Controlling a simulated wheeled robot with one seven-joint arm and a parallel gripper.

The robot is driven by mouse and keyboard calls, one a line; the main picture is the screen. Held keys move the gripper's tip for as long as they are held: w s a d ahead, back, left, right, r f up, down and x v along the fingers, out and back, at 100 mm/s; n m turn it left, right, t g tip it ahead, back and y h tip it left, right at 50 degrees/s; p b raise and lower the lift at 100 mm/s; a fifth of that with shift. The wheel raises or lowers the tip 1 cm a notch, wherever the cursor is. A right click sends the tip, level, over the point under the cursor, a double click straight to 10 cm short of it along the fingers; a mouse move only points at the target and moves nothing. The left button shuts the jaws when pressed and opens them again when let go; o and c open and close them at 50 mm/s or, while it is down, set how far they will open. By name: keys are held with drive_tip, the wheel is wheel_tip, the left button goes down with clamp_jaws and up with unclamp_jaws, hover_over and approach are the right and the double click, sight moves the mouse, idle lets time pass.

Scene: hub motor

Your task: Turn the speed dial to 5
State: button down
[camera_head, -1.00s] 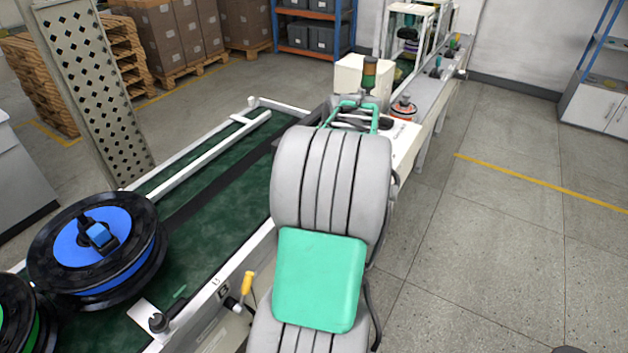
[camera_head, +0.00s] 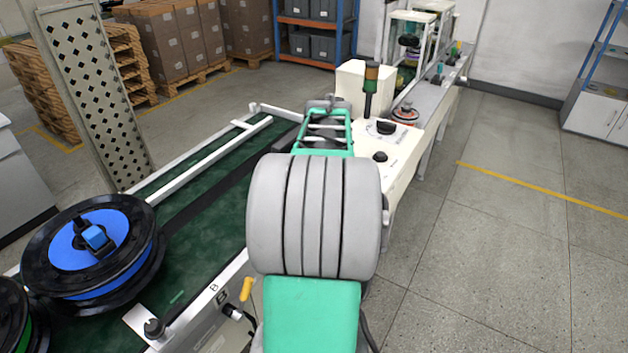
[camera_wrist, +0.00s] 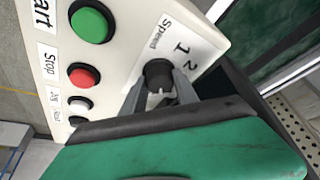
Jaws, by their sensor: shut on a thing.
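The speed dial (camera_wrist: 158,70) is a dark round knob on a cream control panel (camera_wrist: 128,55) in the wrist view. The word Speed and the numerals 1 and 2 are printed beside it; other numerals are not visible. My gripper (camera_wrist: 159,86) is shut on the dial, with one grey finger on each side of it. The fingers cover part of the knob, and I cannot tell which number it points to. In the head view my own arm hides my fingertips, and I cannot make out the dial there.
A green button (camera_wrist: 89,25), a red Stop button (camera_wrist: 83,75) and smaller white and black buttons line the panel beside the dial. In the head view, a conveyor (camera_head: 215,215) carries a blue-centred spool (camera_head: 95,245). A signal lamp (camera_head: 371,85) stands behind. Floor at right is open.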

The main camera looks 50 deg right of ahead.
drive_tip(key=c, duration=1.2)
unclamp_jaws()
drive_tip(key=v, duration=0.7)
drive_tip(key=shift+r, duration=0.35)
drive_tip(key=shift+s+a, duration=0.1)
